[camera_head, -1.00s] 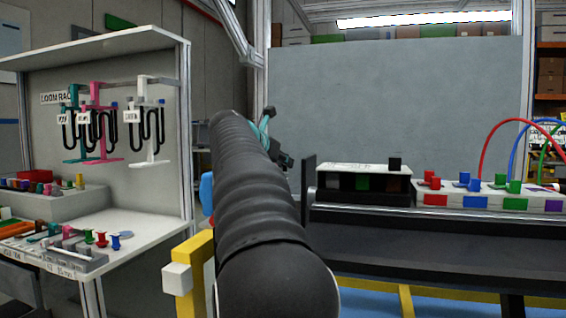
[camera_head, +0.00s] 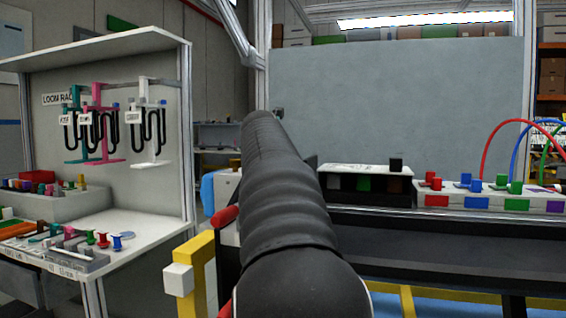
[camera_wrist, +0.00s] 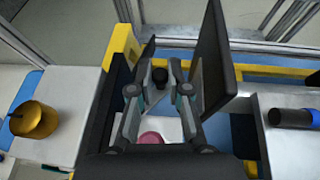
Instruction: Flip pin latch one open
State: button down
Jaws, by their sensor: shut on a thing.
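My gripper (camera_wrist: 160,78) shows in the wrist view. Its two fingers close from either side on a small dark round knob (camera_wrist: 160,74). I cannot tell for sure whether the knob belongs to pin latch one. A pinkish-red rounded piece (camera_wrist: 151,138) lies on a white surface below, between the finger links. In the head view my arm hides the gripper and the knob. A red handle-like piece (camera_head: 225,215) sticks out left of my arm; I cannot tell whether it is a latch.
A tall dark plate (camera_wrist: 214,60) stands right beside my fingers. A yellow frame post (camera_wrist: 122,45) is to the left, with a brass cup (camera_wrist: 35,119) beyond. In the head view, a block with coloured plugs (camera_head: 490,195) stands right, and a loom rack (camera_head: 115,120) left.

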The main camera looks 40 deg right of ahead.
jog(key=c, duration=1.1)
grip_release()
jog(key=shift+w, duration=0.15)
jog(key=v, duration=1.2)
jog(key=shift+f, duration=0.15)
